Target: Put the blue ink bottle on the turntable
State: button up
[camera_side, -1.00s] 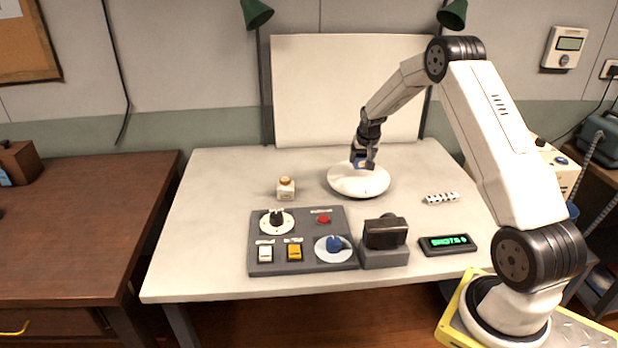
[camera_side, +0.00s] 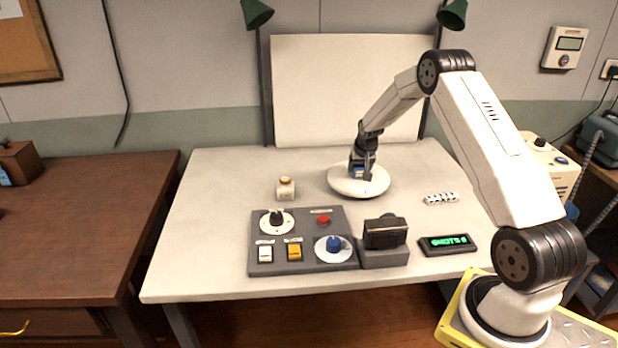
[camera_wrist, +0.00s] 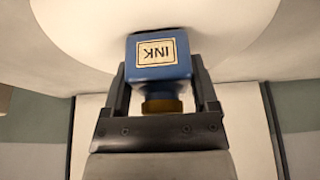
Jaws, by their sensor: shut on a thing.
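The blue ink bottle (camera_wrist: 165,68) has an "INK" label and a brass-coloured cap. In the wrist view it sits between the two fingers of my gripper (camera_wrist: 163,95), which is shut on it. The turntable also fills the upper part of the wrist view (camera_wrist: 80,25). I cannot tell whether the bottle's base touches the turntable.
A cream bottle with a yellowish cap (camera_side: 286,189) stands left of the turntable. In front are a grey control panel (camera_side: 303,268), a dark camera on a block (camera_side: 385,233) and a green-lit display (camera_side: 447,244). A white striped piece (camera_side: 441,198) lies right. A white backdrop (camera_side: 340,90) stands behind.

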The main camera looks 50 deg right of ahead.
jog(key=shift+f, duration=0.15)
jog(key=o, duration=1.2)
jog(key=shift+v, duration=6.15)
